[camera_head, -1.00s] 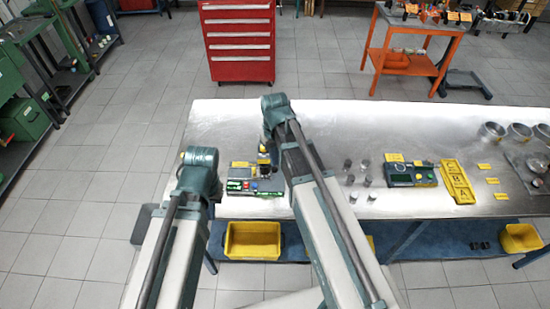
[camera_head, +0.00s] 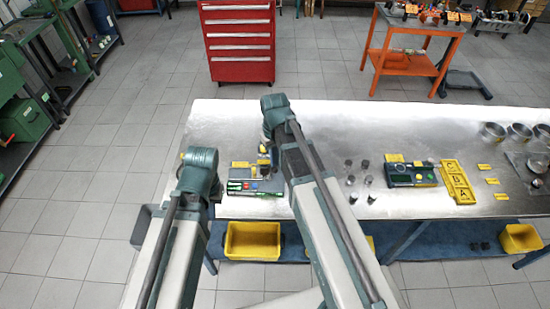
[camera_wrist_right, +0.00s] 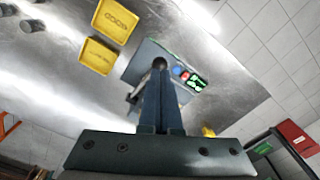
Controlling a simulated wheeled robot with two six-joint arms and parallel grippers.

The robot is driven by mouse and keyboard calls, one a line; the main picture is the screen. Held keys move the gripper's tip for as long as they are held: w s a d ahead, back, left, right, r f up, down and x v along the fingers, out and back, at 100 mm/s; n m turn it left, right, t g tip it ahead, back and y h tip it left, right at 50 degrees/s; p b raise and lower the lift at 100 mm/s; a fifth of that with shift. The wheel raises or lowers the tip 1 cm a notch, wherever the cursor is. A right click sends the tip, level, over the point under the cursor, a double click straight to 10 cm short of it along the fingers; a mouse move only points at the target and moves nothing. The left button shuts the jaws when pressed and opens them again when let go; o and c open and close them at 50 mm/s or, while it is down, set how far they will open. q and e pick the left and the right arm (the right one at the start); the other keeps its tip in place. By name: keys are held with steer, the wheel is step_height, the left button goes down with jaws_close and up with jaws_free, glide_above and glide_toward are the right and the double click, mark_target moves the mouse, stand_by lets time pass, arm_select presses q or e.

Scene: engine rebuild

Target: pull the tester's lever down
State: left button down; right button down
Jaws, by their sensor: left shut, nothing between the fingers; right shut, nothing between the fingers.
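The tester (camera_head: 243,186) is a small device with a green display and coloured buttons, near the left front edge of the bench. In the right wrist view the tester (camera_wrist_right: 140,65) shows a grey body, a lit display and red and blue buttons. A dark round knob (camera_wrist_right: 160,62), seemingly the lever's, shows just beyond my right fingertips; I cannot tell whether they touch. My right gripper (camera_wrist_right: 160,75) is shut with nothing held. In the head view its fingers are not clear beside the tester. My left gripper is hidden behind its own arm.
The bench (camera_head: 330,125) has free room behind the tester. A yellow bin (camera_head: 253,240) sits on the shelf below.

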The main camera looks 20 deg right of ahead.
mark_target(274, 169)
steer(key=shift+f, duration=0.2)
stand_by(0.5)
steer(key=shift+f+b, duration=1.35)
steer(key=shift+b, duration=0.15)
steer(key=shift+f, duration=0.1)
steer(key=shift+s+a+f+b, duration=0.1)
steer(key=shift+s+f+b, duration=0.1)
steer(key=shift+f+b, duration=0.6)
steer(key=shift+s+f+b, duration=0.15)
steer(key=shift+f+b, duration=0.6)
steer(key=shift+b, duration=0.1)
